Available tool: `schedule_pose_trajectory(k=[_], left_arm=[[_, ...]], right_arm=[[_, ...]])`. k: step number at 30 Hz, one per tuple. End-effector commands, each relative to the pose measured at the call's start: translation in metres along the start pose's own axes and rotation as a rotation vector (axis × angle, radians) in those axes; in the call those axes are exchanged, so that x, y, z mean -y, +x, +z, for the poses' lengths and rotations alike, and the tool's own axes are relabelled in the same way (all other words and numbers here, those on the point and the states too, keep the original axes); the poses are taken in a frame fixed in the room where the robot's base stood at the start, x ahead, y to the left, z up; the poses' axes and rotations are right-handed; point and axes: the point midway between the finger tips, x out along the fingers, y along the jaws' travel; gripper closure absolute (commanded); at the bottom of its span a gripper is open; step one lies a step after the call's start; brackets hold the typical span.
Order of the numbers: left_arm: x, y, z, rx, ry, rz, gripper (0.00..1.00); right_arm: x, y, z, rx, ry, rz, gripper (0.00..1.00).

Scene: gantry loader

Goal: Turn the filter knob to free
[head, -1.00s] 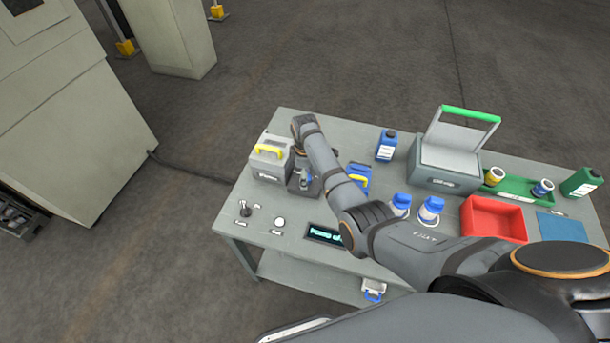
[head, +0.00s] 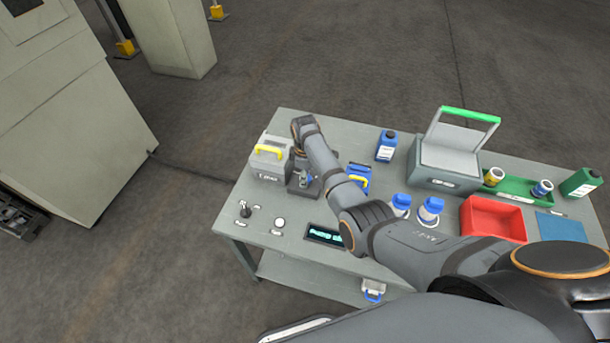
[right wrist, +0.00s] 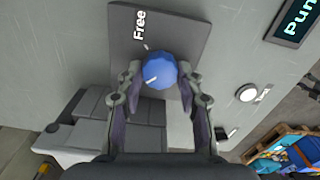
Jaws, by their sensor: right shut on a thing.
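The filter knob is a blue faceted knob (right wrist: 159,70) on a grey plate (right wrist: 128,55) in the right wrist view. A short white mark on the knob lies toward its lower left. The word "Free" (right wrist: 139,25) is printed on the plate above the knob, with a small tick below it. My right gripper (right wrist: 158,80) has one finger on each side of the knob and is shut on it. In the head view my right gripper (head: 303,186) is over the left part of the table, and my wrist mostly hides the knob. My left gripper is not in view.
A grey box with a yellow handle (head: 269,164) stands just left of the gripper. A black switch (head: 246,210), a white button (head: 280,223) and a display (head: 325,235) are along the table's front. Blue bottles (head: 430,210) and a red tray (head: 494,221) stand right.

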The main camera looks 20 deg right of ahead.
Motion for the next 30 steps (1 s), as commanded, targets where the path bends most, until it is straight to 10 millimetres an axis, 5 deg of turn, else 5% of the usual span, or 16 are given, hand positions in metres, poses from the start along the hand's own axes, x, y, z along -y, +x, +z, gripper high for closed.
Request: schedule_pose_trajectory(k=[30], left_arm=[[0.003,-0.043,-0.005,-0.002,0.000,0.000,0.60]], right_arm=[[-0.002,-0.001,0.001,0.000,0.875,-0.002,0.95]])
